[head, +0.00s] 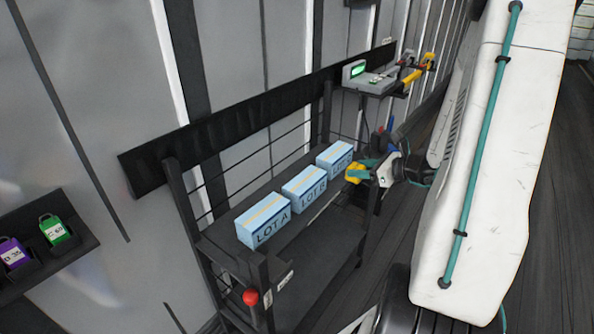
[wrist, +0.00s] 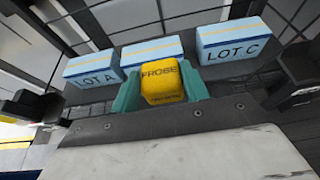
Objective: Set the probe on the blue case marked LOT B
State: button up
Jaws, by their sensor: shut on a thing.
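The yellow probe (head: 354,174) is held in my gripper (head: 367,169), whose teal fingers are shut on its two sides. In the wrist view the probe (wrist: 162,84) shows its PROBE lettering. The blue case marked LOT B (head: 304,188) stands in the middle of a row of three on the rack's shelf. In the wrist view the LOT B case (wrist: 150,51) is partly hidden behind the probe and a finger, and its label is covered. My gripper is in front of the row, near the LOT C end, with the probe apart from the LOT B case in the head view.
Blue cases LOT A (head: 263,220) and LOT C (head: 334,158) flank LOT B closely. The dark rack (head: 180,205) has posts and rails, with a red knob (head: 250,297) at its near corner. A grey device (head: 370,80) sits on a ledge behind.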

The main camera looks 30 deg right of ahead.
jog(key=w+a, duration=0.2)
jog(key=w, duration=0.2)
jog(key=w+a+f, duration=0.1)
jog(key=w+a, duration=0.2)
jog(key=w, duration=0.2)
jog(key=w+a, duration=0.3)
jog(key=w, duration=0.1)
jog(key=shift+w+a+f, duration=0.1)
jog(key=shift+w+f, duration=0.05)
jog(key=shift+f, duration=0.05)
jog(key=shift+w+a+f, duration=0.15)
jog(key=shift+w+f, duration=0.05)
jog(key=shift+w, duration=0.05)
jog(key=shift+s+f, duration=0.1)
jog(key=shift+f, duration=1.5)
jog(key=shift+f, duration=0.15)
jog(key=o, duration=1.1)
jog(key=shift+c, duration=0.2)
